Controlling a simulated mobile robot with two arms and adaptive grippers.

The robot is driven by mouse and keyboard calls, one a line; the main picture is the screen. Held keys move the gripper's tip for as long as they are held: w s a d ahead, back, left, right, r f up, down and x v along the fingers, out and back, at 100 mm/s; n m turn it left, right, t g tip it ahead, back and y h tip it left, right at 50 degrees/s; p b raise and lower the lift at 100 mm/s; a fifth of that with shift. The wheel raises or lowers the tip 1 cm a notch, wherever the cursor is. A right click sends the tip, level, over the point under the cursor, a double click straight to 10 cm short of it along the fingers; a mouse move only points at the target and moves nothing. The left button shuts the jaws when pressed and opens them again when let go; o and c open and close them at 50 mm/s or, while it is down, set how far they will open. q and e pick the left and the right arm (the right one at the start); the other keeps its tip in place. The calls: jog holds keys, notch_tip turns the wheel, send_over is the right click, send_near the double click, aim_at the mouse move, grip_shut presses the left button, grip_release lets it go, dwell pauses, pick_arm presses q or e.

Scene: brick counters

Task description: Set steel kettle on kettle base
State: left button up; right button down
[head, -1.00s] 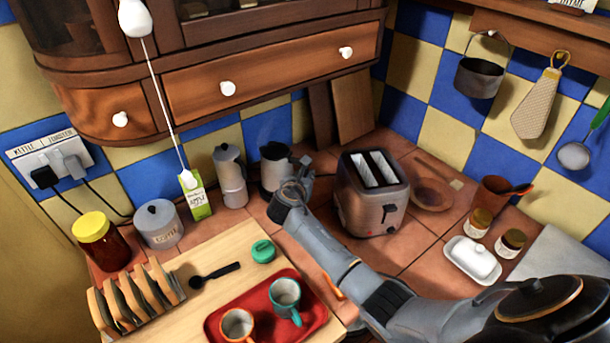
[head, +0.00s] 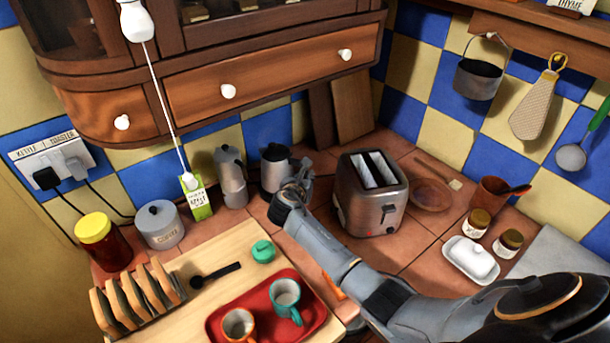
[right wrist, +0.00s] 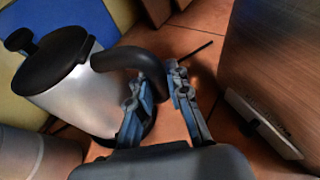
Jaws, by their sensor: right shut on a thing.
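The steel kettle (head: 274,174), with a black lid and black handle, stands upright at the back of the tiled counter, left of the toaster. In the right wrist view the kettle (right wrist: 78,96) fills the left side. My right gripper (head: 303,178) is at the kettle's right side. In the right wrist view its fingers (right wrist: 165,88) are closed around the lower end of the black handle. A dark edge shows low by the kettle's foot, partly behind a finger; I cannot tell whether it is the kettle base. My left gripper is not in view.
The toaster (head: 371,196) stands close to the right of my gripper. A moka pot (head: 231,178) and a green carton (head: 197,200) stand left of the kettle. A red tray (head: 262,318) with two mugs lies in front. Wooden boards (head: 352,107) lean behind.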

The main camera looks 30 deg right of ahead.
jog(key=shift+w+r+p, duration=0.1)
jog(key=shift+r+p, duration=0.1)
jog(key=shift+p, duration=0.15)
dwell(0.4)
jog(key=shift+f+b, duration=0.4)
jog(key=shift+f, duration=0.3)
dwell(0.4)
jog(key=c, duration=1.5)
grip_release()
jog(key=shift+c, duration=0.2)
jog(key=shift+s+f, duration=0.15)
jog(key=shift+s, duration=0.05)
jog(key=shift+s+a+r+p, duration=0.4)
jog(key=shift+a+r+p, duration=0.1)
jog(key=shift+p, duration=0.4)
jog(key=p+v, duration=0.8)
jog(key=v, duration=0.1)
jog(key=shift+s+a, duration=0.2)
jog(key=shift+s, duration=0.1)
jog(key=shift+f, duration=0.1)
